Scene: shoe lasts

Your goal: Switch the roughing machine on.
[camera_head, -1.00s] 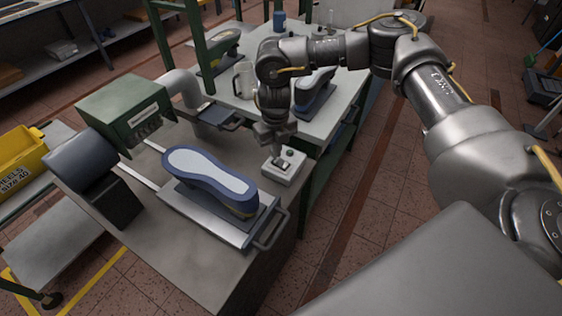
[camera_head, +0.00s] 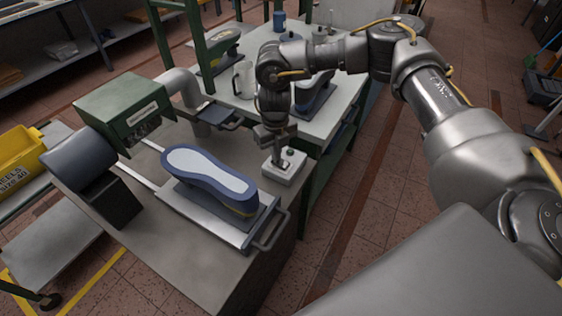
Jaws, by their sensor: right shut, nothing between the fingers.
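The roughing machine (camera_head: 128,108) has a green housing with a label and a grey drum at its front left. It stands on a grey bench (camera_head: 190,262). A small light-grey switch box (camera_head: 284,176) sits at the bench's right edge, with a dark green button (camera_head: 290,152) on its top. My right gripper (camera_head: 277,164) is shut and empty, pointing down at the top of the box, left of the green button. Its tips are at or just above the box; I cannot tell whether they touch, and they hide part of its top. My left gripper is not in view.
A blue shoe last with a pale sole (camera_head: 208,172) lies on a metal carriage (camera_head: 203,222) with a handle. Behind is a table (camera_head: 325,124) with more lasts and a white jug (camera_head: 243,80). A yellow bin (camera_head: 20,158) stands at left.

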